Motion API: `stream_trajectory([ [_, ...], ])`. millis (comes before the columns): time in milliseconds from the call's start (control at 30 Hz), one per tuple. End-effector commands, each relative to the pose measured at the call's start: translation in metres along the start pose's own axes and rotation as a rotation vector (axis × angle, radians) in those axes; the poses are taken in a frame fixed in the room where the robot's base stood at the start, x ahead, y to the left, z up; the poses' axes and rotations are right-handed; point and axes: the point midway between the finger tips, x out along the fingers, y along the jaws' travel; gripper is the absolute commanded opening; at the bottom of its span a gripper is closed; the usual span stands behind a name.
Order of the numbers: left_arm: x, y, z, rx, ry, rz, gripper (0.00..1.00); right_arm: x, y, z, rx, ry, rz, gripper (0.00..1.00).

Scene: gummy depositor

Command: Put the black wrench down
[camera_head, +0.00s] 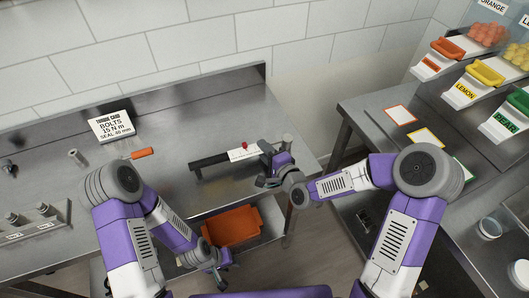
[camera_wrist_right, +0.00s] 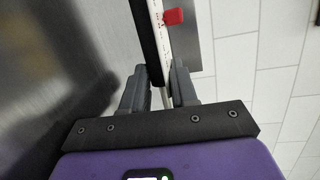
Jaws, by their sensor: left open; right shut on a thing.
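The black wrench (camera_head: 210,160) is a long bar with a white scale section and a small red knob. It extends left from my right gripper (camera_head: 266,168) over the right part of the steel bench (camera_head: 170,100). In the right wrist view the wrench (camera_wrist_right: 148,40) runs between the two fingers of the right gripper (camera_wrist_right: 158,88), which is shut on it, with the red knob (camera_wrist_right: 174,17) further out. I cannot tell whether the wrench touches the bench. My left gripper (camera_head: 218,268) is open and empty, low in front of the bench near an orange bin.
A torque card (camera_head: 112,126) stands at the back left of the bench, with an orange-handled tool (camera_head: 142,153) near it. The orange bin (camera_head: 235,228) sits below the front edge. Coloured dispensers (camera_head: 475,78) stand on the right counter (camera_head: 385,110). The bench behind the wrench is clear.

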Motion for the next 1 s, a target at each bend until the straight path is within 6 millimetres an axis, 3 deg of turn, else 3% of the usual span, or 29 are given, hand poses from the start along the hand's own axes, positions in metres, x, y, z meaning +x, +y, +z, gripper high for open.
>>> stream_trajectory([
  [133,-0.001,0.0,0.0,0.0,0.0,0.0,0.4,-0.001,0.002,0.0,0.008,0.001,0.008,0.0],
  [167,-0.001,0.0,0.0,0.0,0.0,0.0,0.4,-0.001,0.003,-0.001,0.008,0.001,0.012,0.33],
  [300,-0.001,0.0,0.0,0.0,0.0,0.0,0.4,-0.001,0.003,-0.001,0.007,0.001,0.011,0.54],
  [667,-0.001,0.0,0.0,0.0,0.0,0.0,0.4,-0.005,0.002,-0.001,0.006,0.002,0.009,0.54],
  [833,-0.004,0.001,0.0,0.0,0.0,0.0,0.4,-0.027,0.001,-0.001,0.005,0.003,0.01,0.54],
  [1000,-0.01,0.004,0.0,0.0,0.0,0.0,0.4,-0.066,0.0,-0.001,0.007,0.004,0.013,0.54],
])
